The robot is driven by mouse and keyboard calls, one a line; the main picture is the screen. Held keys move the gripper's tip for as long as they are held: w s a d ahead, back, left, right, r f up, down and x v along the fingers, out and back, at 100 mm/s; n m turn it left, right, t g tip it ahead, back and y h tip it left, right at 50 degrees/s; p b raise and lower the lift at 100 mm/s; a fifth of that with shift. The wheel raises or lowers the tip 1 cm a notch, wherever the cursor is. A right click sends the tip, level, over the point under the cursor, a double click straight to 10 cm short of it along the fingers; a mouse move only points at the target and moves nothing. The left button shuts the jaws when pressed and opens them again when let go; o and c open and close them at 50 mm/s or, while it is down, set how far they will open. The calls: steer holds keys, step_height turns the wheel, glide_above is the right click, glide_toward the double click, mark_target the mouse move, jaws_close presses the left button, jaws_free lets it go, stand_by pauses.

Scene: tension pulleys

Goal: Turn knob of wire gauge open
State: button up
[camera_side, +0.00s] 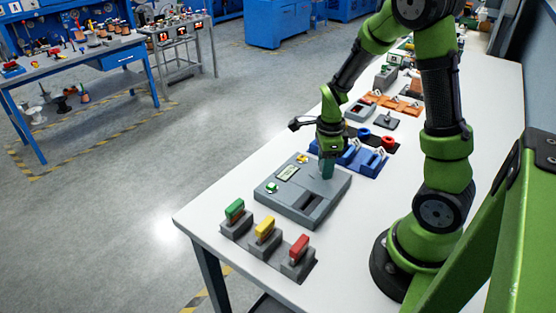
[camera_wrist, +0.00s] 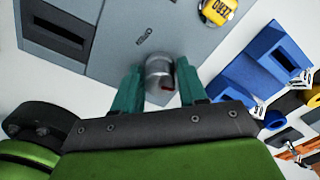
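The wire gauge is a grey box (camera_side: 304,192) on the white table, with a small display, a green button and a yellow button on top. In the wrist view its grey top (camera_wrist: 105,42) fills the upper left. A round metallic knob (camera_wrist: 158,70) with a red mark stands on it. My gripper (camera_side: 327,168) points down over the box's far right part, and its fingers hide the knob in the side view. In the wrist view the two teal fingers of my gripper (camera_wrist: 158,82) stand on either side of the knob, very close to it. Whether they press on it is unclear.
Blue blocks (camera_side: 366,160) stand just beyond the box. Green, yellow and red handled blocks (camera_side: 265,239) stand in front of it. Orange parts (camera_side: 392,103) lie farther back. The table's left front corner is clear.

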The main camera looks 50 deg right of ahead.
steer(key=c, duration=0.6)
steer(key=shift+c, duration=0.2)
